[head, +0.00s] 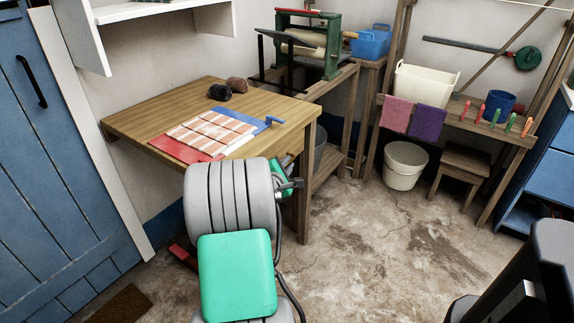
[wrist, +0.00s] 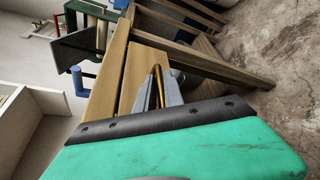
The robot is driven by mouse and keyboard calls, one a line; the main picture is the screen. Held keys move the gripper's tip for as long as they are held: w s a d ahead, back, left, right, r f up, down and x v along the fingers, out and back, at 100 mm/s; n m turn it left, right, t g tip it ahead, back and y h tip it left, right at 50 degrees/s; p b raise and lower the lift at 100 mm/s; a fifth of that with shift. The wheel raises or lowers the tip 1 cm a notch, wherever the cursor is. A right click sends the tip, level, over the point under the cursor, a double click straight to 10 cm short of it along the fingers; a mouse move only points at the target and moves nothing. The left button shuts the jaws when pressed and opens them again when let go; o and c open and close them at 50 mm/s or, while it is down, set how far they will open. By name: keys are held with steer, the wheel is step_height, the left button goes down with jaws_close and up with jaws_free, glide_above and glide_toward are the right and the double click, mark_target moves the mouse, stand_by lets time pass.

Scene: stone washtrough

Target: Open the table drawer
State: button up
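The wooden table (head: 140,122) stands at the left in the head view. In the wrist view the table's edge (wrist: 109,75) runs beside a paler wooden drawer front (wrist: 136,72). A thin brass handle (wrist: 157,82) shows at the drawer front. My gripper (wrist: 158,90) has its grey fingers on either side of the handle. Whether they press on it cannot be told. How far the drawer stands out is unclear.
On the table lie a checked cloth (head: 211,133), a red sheet (head: 184,149) and two dark lumps (head: 219,92). A blue peg (head: 273,120) sticks up at the table's right edge. A white bucket (head: 404,166) and a stool (head: 463,168) stand right. Bare floor (head: 370,250) lies between.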

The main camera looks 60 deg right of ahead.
jaws_close()
steer(key=shift+s, duration=0.1)
stand_by(1.1)
